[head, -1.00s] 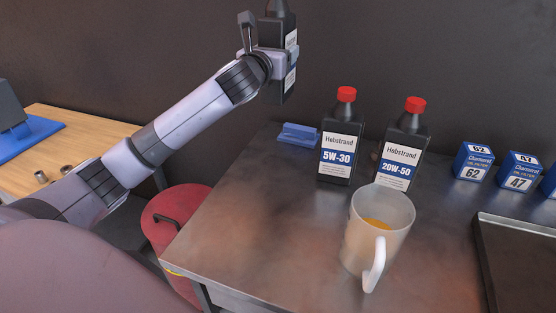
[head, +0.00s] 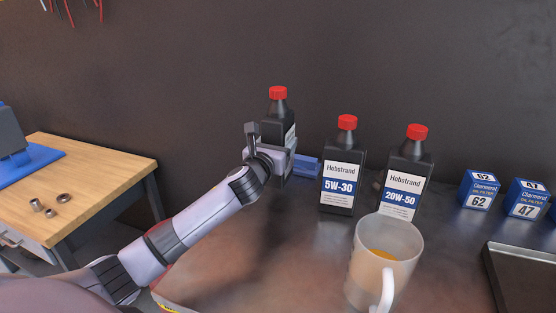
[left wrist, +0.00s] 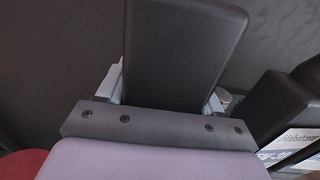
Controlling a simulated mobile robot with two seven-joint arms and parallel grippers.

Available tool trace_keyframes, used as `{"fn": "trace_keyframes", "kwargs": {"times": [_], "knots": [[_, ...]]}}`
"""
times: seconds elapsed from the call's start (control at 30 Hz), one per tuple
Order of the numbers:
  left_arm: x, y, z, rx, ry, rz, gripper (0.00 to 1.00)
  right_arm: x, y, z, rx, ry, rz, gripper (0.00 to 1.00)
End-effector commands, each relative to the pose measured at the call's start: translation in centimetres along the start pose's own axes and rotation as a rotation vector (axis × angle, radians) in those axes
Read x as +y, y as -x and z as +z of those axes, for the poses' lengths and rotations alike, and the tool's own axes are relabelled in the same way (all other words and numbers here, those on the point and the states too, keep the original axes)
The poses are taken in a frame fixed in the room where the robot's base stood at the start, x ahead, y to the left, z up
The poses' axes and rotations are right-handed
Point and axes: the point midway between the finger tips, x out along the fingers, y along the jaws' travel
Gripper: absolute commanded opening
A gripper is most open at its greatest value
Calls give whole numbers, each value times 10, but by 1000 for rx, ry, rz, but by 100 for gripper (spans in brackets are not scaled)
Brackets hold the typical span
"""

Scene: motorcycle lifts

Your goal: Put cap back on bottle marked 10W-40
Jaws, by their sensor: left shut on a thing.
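My left gripper (head: 272,148) is shut on a black bottle (head: 280,111) at the back left of the bench. The bottle looks upright and has a red cap (head: 278,92) on top. The gripper hides most of its label, so I cannot read the marking. I cannot tell whether its base touches the bench. In the left wrist view the black body of the held bottle (left wrist: 180,50) rises beyond the gripper (left wrist: 160,112). My right gripper is not in view.
Red-capped bottles marked 5W-30 (head: 343,178) and 20W-50 (head: 405,178) stand right of the held bottle. A blue object (head: 307,167) lies beside it. A mug (head: 375,275) with amber liquid stands in front. Oil filter boxes (head: 480,190) and a dark tray (head: 520,280) are at right.

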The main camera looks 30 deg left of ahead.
Motion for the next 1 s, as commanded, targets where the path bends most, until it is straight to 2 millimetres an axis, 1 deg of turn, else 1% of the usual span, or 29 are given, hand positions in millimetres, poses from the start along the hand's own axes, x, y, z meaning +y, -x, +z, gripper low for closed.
{"fn": "trace_keyframes", "kwargs": {"times": [0.07, 0.17, 0.3, 0.43, 0.77, 0.9, 0.93, 0.97, 1.0], "knots": [[0, 0, 3, -5, 0, -1, 0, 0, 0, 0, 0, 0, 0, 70], [0, 0, 0, -3, 0, 0, 0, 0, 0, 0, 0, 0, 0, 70], [0, 0, -23, 2, 2, 0, 0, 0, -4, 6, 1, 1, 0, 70], [0, 0, -39, 0, 1, 0, 0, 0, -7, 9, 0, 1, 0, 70], [0, 0, -40, -4, -1, -1, 0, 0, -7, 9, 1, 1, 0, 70], [0, 0, -45, -3, -2, -1, 0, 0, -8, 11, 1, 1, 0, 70], [0, 0, -46, 1, -2, 0, 76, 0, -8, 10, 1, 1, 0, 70], [0, 0, -46, 1, -2, 0, 85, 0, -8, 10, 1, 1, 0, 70], [0, 0, -46, 1, -2, 0, 91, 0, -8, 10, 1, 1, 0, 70]]}}
